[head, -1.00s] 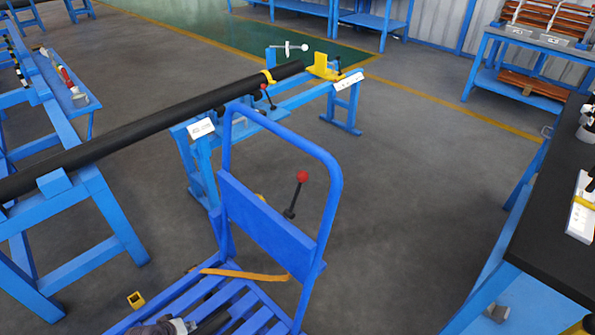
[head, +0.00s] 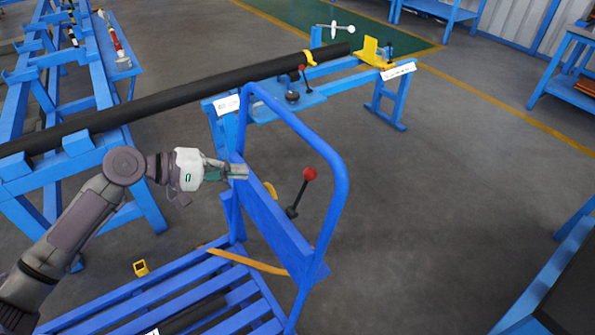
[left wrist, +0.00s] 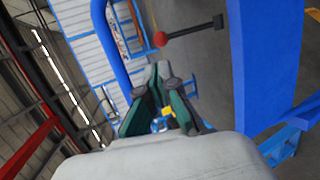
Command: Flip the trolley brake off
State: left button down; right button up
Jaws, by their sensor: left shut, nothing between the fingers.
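The blue trolley (head: 338,190) stands in the middle of the head view, with a tall hooped handle, a cross panel and a slatted deck. The brake lever (head: 302,192), a dark rod with a red ball knob, tilts up on the far side of the panel. The lever also shows at the top of the left wrist view (left wrist: 190,32), with its red knob pointing left. My left gripper (head: 240,171) is shut and empty at the left upper end of the panel, left of the lever and apart from it. Its fingers (left wrist: 158,95) show together in the left wrist view. My right gripper is not in view.
A long black pipe (head: 190,97) lies across blue stands behind the trolley. An orange strap (head: 245,260) and a dark bar (head: 195,314) lie on the deck. A small yellow item (head: 141,268) is left of the deck. The floor right of the trolley is clear.

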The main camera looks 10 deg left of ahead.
aim_at(308, 168)
pick_arm(q)
jog(key=p+x, duration=0.1)
jog(key=x, duration=1.3)
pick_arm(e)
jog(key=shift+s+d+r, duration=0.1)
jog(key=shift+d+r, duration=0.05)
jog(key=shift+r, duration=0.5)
